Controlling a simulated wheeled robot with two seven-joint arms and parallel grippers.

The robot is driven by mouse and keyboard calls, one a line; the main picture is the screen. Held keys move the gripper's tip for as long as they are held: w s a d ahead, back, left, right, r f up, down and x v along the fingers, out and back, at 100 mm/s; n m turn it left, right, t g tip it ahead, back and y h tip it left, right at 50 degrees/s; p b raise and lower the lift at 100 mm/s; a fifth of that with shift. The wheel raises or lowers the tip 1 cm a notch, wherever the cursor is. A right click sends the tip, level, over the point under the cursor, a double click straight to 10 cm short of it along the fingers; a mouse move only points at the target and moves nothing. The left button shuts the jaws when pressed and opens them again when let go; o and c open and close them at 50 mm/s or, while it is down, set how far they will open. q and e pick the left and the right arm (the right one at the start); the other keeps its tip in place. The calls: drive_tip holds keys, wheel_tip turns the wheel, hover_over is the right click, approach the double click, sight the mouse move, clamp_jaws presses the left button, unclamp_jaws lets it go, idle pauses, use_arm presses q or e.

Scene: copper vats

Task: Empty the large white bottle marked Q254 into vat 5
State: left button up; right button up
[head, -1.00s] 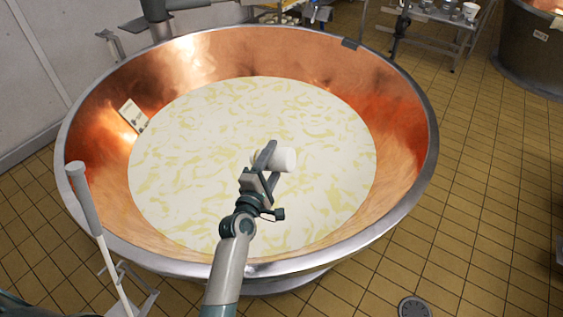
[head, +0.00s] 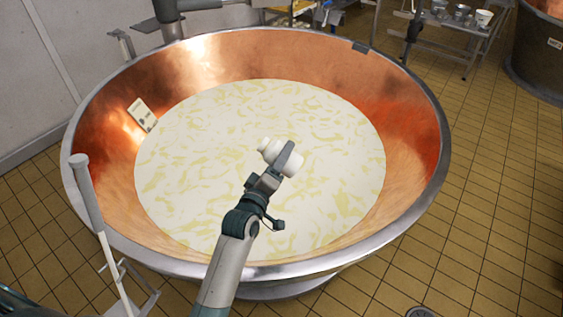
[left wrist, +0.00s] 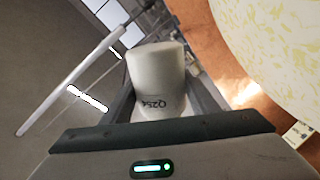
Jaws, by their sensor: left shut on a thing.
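The large white bottle (head: 286,163) is held over the wide copper vat (head: 413,150), above its pale, yellow-streaked liquid (head: 200,180). The bottle is tilted, with its narrower neck end toward the upper left in the head view. My left gripper (head: 279,160) is shut around its body. The bottle also shows in the left wrist view (left wrist: 157,75), where the marking Q254 is on its side. No stream from the bottle is visible. I cannot tell whether its mouth is open. My right gripper is out of view.
A small card (head: 142,115) is on the vat's inner wall. A metal table with several containers (head: 462,22) stands at the back right, near another vat (head: 535,55).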

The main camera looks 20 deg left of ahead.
use_arm(q)
drive_tip(key=m+b, duration=0.1)
drive_tip(key=m, duration=0.2)
drive_tip(key=shift+a+m, duration=0.1)
drive_tip(key=shift+m, duration=0.2)
drive_tip(key=m+b, duration=0.1)
drive_tip(key=m, duration=0.2)
drive_tip(key=shift+a+r+m, duration=0.1)
drive_tip(key=shift+m, duration=0.2)
drive_tip(key=m, duration=0.3)
drive_tip(key=shift+r+b, duration=0.15)
drive_tip(key=shift+b, duration=0.25)
drive_tip(key=shift+a+r+m, duration=0.1)
drive_tip(key=shift+m, duration=1)
